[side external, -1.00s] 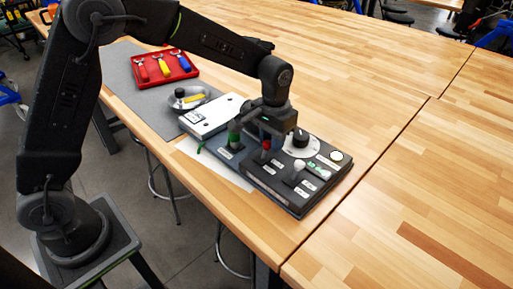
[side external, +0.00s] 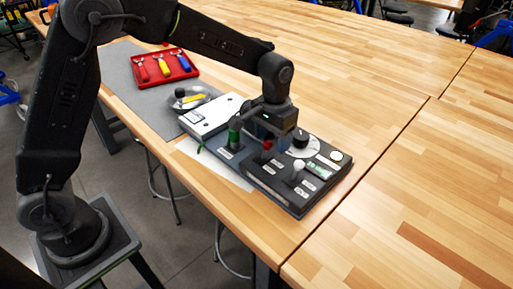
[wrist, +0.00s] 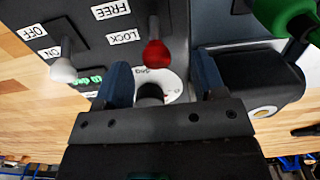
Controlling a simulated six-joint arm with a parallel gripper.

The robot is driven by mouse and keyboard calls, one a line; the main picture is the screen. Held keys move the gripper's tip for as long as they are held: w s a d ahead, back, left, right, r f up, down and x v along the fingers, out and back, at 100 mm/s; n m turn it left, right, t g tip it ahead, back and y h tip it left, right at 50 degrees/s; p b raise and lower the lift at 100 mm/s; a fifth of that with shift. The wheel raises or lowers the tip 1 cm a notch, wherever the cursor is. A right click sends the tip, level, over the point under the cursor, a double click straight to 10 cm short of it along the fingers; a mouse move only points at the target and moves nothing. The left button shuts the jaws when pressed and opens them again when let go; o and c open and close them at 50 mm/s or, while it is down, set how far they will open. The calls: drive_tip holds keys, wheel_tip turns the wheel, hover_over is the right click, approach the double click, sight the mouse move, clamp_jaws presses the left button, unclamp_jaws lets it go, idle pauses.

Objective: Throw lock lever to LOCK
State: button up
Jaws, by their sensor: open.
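The lock lever has a red knob (wrist: 156,53) on a dark stalk. In the wrist view the knob lies just right of the LOCK label (wrist: 124,37), with the FREE label (wrist: 110,9) farther up. The viewing angle leaves its exact throw unclear. In the side view the red knob (side external: 267,145) shows just below my gripper (side external: 268,134). My gripper (wrist: 163,72) is open, its two blue fingers either side of the knob's line. The knob sits near the gap at the fingertips, with no grip visible. The control panel (side external: 262,182) carries the lever.
A green handle (side external: 234,132) stands close left of my gripper, and a black dial knob (side external: 300,138) close right. A white-knobbed switch (side external: 298,165) is nearer the panel's front. A red tool tray (side external: 166,67) and a metal dish (side external: 189,97) lie farther back. The table right of the panel is clear.

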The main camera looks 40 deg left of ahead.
sight(272, 152)
wheel_tip(272, 152, up, 6)
drive_tip(key=shift+r, duration=0.2)
idle(0.5)
drive_tip(key=shift+s+a+r, duration=0.1)
drive_tip(key=shift+s+r, duration=0.05)
drive_tip(key=shift+r, duration=0.1)
drive_tip(key=s+a+r+t, duration=0.2)
drive_tip(key=s+a+r, duration=0.2)
drive_tip(key=s+r, duration=0.45)
drive_tip(key=s+a+f+t, duration=0.1)
drive_tip(key=s, duration=0.7)
drive_tip(key=s+a+f+t, duration=0.1)
drive_tip(key=s+a+t, duration=0.1)
drive_tip(key=s, duration=0.5)
drive_tip(key=shift+s+a+f+t, duration=0.25)
drive_tip(key=shift+s+f+t, duration=0.05)
drive_tip(key=shift+s+f, duration=0.1)
